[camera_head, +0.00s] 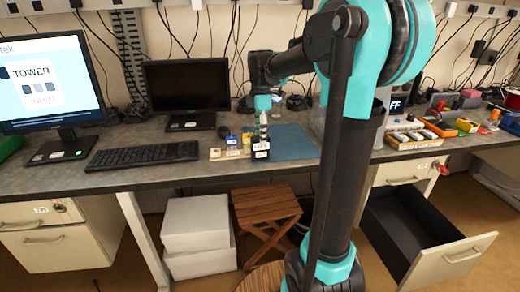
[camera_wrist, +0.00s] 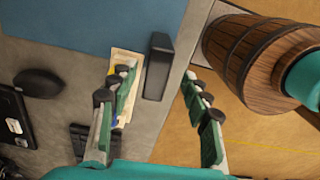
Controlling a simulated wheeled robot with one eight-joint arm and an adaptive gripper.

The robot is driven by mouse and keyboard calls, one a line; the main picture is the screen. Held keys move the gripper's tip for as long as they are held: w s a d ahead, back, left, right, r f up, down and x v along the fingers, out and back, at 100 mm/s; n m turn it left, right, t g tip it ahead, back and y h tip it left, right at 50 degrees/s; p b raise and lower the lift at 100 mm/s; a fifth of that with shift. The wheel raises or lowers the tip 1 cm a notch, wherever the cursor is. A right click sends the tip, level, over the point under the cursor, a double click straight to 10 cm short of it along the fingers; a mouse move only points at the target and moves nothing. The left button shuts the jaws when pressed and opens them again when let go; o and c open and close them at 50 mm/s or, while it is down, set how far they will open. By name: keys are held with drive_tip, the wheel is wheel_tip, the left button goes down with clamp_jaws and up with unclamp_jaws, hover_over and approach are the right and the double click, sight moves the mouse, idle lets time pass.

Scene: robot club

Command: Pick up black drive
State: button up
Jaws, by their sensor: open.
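The black drive (camera_wrist: 158,66) is a dark upright block near the front edge of the bench. In the head view the black drive (camera_head: 261,148) shows pale labels on its front. My gripper (camera_wrist: 158,76) is open, with its fingers spread to either side of the drive in the wrist view. In the head view my gripper (camera_head: 263,122) points down just above the drive, and its fingertips are small there. I cannot tell exactly how much height separates them. Nothing is held.
A light wooden board (camera_wrist: 127,65) with small coloured pieces lies close left of the drive. A blue mat (camera_head: 293,143) lies to its right in the head view. A keyboard (camera_head: 143,155) is left. A drawer (camera_head: 455,260) stands open at right, below several tools.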

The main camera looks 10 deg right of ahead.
sight(260, 148)
drive_tip(key=shift+w+f, duration=0.2)
drive_tip(key=shift+f, duration=3.15)
drive_tip(key=shift+c, duration=0.3)
clamp_jaws()
